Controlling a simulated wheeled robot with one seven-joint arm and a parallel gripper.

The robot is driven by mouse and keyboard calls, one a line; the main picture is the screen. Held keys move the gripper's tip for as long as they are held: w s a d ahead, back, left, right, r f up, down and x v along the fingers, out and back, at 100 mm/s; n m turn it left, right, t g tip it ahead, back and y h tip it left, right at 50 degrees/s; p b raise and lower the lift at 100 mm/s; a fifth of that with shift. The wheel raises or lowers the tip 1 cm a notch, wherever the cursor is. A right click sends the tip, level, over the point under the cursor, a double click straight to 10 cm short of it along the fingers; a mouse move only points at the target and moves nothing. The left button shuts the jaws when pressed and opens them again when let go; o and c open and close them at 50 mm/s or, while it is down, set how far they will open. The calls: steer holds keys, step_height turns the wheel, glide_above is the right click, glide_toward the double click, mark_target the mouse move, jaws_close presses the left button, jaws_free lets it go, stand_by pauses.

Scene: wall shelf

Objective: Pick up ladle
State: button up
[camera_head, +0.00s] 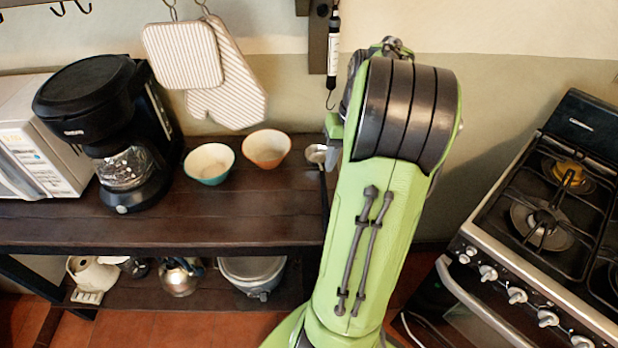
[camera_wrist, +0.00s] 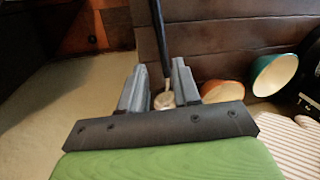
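The ladle shows in the head view as a small silver bowl (camera_head: 316,153) at the right end of the wooden shelf, just left of my arm. In the wrist view its thin dark handle (camera_wrist: 159,35) runs up from the pale bowl (camera_wrist: 164,101). My gripper (camera_wrist: 159,66) has its two grey fingers apart, with the ladle showing in the gap between them, closer to the right finger. I cannot tell whether a finger touches it. In the head view my arm hides most of the gripper.
An orange bowl (camera_head: 267,149) and a teal bowl (camera_head: 209,164) stand left of the ladle. A black coffee maker (camera_head: 110,130) and white microwave (camera_head: 35,145) are further left. Striped mitts (camera_head: 230,85) hang above. A stove (camera_head: 545,215) stands right, beyond a gap.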

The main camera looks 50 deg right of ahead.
mark_target(326, 199)
steer(key=f+b, duration=0.1)
steer(key=f, duration=0.1)
steer(key=f+b, duration=0.1)
steer(key=f, duration=0.2)
steer(key=w+a+f+b, duration=0.1)
steer(key=f, duration=0.2)
steer(key=shift+a+f, duration=0.1)
steer(key=shift+f, duration=0.15)
steer(key=f, duration=0.2)
steer(key=f+b, duration=0.1)
steer(key=a+f+b, duration=0.1)
steer(key=f, duration=0.1)
steer(key=shift+w+f, duration=0.25)
steer(key=shift+f, duration=0.05)
steer(key=shift+r, duration=0.1)
jaws_close()
